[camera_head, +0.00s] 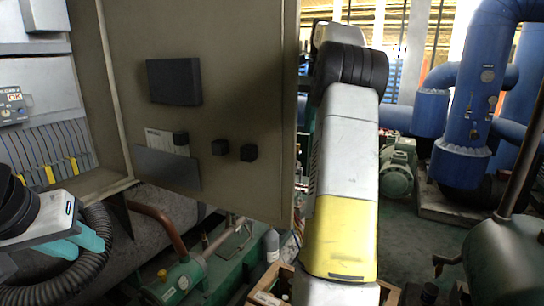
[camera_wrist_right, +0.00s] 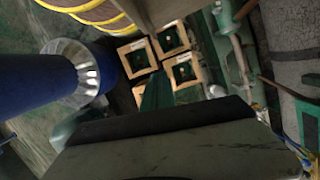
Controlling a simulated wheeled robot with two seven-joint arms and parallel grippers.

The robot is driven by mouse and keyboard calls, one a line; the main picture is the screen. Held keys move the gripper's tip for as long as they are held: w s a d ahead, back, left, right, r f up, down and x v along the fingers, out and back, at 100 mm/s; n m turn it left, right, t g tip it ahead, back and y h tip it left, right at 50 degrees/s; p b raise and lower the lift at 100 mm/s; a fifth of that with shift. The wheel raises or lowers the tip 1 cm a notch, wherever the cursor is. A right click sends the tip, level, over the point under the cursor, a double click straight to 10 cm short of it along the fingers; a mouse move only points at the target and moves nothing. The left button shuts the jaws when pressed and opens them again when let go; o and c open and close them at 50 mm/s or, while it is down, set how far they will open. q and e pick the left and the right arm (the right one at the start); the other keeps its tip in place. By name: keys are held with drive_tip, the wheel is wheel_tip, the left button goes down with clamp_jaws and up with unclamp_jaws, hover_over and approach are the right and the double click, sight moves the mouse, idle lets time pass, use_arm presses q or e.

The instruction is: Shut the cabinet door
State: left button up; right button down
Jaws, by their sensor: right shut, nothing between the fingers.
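The cabinet door (camera_head: 205,100) stands open in the head view, its inner face with black fittings towards me. The open cabinet (camera_head: 40,110) with its wiring is at the left. My right arm rises just right of the door's free edge and overlaps no handle that I can see. My right gripper is out of sight in the head view; in the right wrist view its teal fingers (camera_wrist_right: 158,92) are together and empty. My left gripper (camera_head: 70,242) is at the lower left, below the cabinet opening; the spacing of its teal fingers is unclear.
Green machinery (camera_head: 185,280) and a black corrugated hose (camera_head: 95,250) lie below the cabinet. Blue pipes (camera_head: 470,110) and a green tank (camera_head: 510,262) stand at the right. Wooden-framed boxes (camera_wrist_right: 137,58) lie below the right gripper. Open floor shows between the arm and the tank.

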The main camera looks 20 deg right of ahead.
drive_tip(key=s+a+f, duration=0.3)
drive_tip(key=a+f, duration=0.2)
drive_tip(key=f, duration=0.4)
drive_tip(key=shift+s+a, duration=0.15)
drive_tip(key=shift+a, duration=0.1)
drive_tip(key=shift+f, duration=0.1)
